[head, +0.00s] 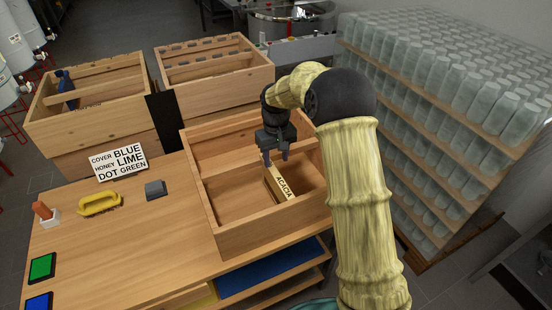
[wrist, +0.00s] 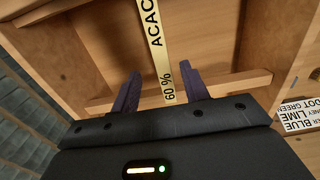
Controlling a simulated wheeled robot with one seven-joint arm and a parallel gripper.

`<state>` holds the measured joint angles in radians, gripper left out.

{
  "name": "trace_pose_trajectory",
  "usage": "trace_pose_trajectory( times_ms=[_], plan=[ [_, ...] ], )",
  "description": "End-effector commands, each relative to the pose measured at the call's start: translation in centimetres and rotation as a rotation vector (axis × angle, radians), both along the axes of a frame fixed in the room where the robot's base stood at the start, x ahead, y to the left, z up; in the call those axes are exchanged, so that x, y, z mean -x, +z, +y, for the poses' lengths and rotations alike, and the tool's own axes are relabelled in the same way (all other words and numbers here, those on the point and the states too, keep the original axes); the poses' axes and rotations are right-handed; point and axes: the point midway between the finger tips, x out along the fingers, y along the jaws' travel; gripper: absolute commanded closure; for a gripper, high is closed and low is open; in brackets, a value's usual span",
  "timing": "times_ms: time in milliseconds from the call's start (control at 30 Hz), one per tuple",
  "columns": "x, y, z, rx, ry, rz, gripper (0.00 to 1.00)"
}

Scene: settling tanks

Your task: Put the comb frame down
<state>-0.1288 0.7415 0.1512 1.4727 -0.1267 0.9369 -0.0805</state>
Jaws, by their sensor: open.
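The comb frame (head: 283,190) is a narrow wooden bar labelled "ACACIA". It sits inside the open wooden box (head: 262,238) on the table, towards the box's right side. In the wrist view the frame (wrist: 157,45) also reads "60 %". My gripper (head: 275,160) is above the frame's far end. In the wrist view my gripper's dark fingers (wrist: 166,92) are spread apart, one on each side of the frame's labelled bar, with gaps between. The frame's lower part is hidden inside the box.
Two more wooden boxes (head: 92,122) (head: 225,94) stand behind. A sign (head: 119,161), a yellow-handled tool (head: 100,204) and a grey block (head: 155,189) lie on the table (head: 140,255). Shelves of jars (head: 440,100) stand at right.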

Motion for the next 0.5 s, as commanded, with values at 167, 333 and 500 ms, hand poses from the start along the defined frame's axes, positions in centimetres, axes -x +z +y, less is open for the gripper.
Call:
trace_pose_trajectory(
  times_ms=[167, 333, 500],
  plan=[
    [0.00, -0.04, 0.00, 0.000, 0.000, 0.000, 0.55],
    [0.00, -0.05, 0.00, 0.000, 0.000, 0.000, 0.55],
    [0.75, 0.47, -0.61, 0.000, -0.012, -0.008, 0.55]
  ],
)
